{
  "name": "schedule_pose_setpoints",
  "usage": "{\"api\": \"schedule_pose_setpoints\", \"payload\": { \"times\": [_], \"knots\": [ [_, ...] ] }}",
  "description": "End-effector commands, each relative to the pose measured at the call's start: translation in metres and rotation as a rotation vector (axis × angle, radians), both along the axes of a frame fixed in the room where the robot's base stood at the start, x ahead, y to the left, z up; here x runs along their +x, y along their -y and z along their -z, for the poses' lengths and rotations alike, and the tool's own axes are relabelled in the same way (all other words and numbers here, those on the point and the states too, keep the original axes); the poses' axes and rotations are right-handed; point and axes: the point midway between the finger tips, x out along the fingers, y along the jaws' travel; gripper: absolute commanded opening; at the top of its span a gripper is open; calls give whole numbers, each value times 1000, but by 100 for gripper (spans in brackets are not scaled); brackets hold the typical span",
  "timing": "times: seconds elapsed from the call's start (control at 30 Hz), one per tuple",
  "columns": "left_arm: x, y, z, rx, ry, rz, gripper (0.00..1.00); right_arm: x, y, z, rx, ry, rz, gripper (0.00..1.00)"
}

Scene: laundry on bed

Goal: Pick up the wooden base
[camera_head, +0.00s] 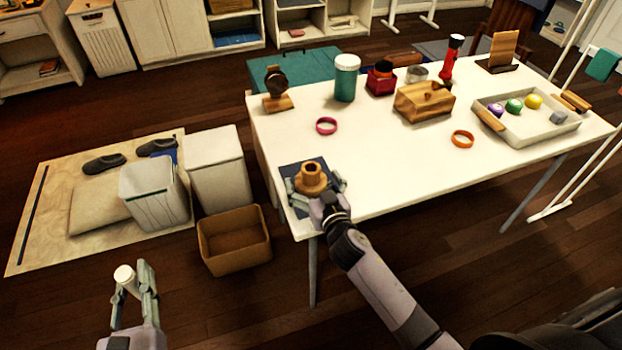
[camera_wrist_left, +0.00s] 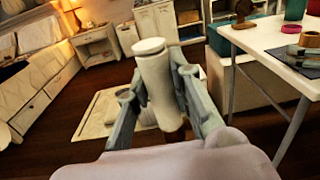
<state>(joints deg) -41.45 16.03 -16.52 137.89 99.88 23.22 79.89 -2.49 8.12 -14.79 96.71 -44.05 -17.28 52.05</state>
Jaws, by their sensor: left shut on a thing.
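The wooden base (camera_head: 311,172), a round brown piece with a raised hollow neck, stands upright on a dark square mat (camera_head: 296,168) at the white table's front left corner. My right gripper (camera_head: 315,187) is low at the table with its fingers spread on both sides of the wooden base. Whether the fingers touch it is not clear. My left gripper (camera_head: 135,282) is off to the left of the table, above the floor, shut on a white cylinder (camera_wrist_left: 158,85). The cylinder's top also shows in the head view (camera_head: 125,274).

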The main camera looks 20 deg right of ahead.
Motion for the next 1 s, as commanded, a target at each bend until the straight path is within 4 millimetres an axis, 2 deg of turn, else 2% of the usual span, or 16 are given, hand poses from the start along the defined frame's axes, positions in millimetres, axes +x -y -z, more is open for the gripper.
{"api": "schedule_pose_setpoints", "payload": {
  "times": [0.07, 0.73, 1.0],
  "knots": [
    [0, 0, 0, 0, 0, 0, 0, 0, 0, 0, 0, 0, 0, 84],
    [0, 0, 0, 0, 0, 0, 0, 0, 0, 0, 0, 0, 0, 39],
    [0, 0, -1, 0, 0, 0, 0, 0, 0, -2, -1, 1, 0, 39]
  ]
}}
